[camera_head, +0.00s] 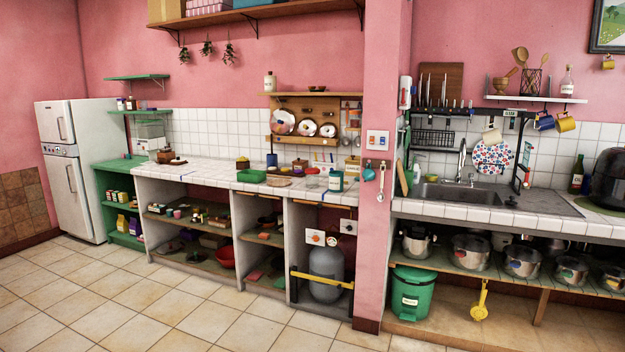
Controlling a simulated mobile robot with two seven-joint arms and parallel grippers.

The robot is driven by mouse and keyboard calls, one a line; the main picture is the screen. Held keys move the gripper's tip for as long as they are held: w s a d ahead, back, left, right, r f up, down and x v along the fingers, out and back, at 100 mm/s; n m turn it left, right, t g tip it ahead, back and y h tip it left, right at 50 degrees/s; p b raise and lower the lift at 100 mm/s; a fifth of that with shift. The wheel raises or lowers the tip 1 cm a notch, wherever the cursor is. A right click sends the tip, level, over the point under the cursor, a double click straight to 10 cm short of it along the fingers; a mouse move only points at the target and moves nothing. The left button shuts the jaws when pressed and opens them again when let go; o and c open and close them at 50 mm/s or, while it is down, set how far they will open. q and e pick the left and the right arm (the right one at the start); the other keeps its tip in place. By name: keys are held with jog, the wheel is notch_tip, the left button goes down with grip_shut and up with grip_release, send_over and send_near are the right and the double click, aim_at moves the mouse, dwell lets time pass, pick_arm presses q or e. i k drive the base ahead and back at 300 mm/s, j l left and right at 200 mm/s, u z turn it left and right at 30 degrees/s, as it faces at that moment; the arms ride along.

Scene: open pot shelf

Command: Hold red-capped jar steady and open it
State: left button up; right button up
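I cannot pick out the red-capped jar for certain at this distance. Neither of my grippers is in view.
Open tiled floor (190,300) lies in front of the counters. A pink pillar (377,240) divides the left counter from the sink (460,190). A green bin (412,292), a gas cylinder (326,270) and several steel pots (470,252) sit below counter level.

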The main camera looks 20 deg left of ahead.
aim_at(311, 181)
jog(key=i+j+u, duration=0.4)
jog(key=i+u, duration=0.4)
jog(key=i, duration=0.2)
jog(key=i+u, duration=0.15)
jog(key=i, duration=1.55)
jog(key=j, duration=0.1)
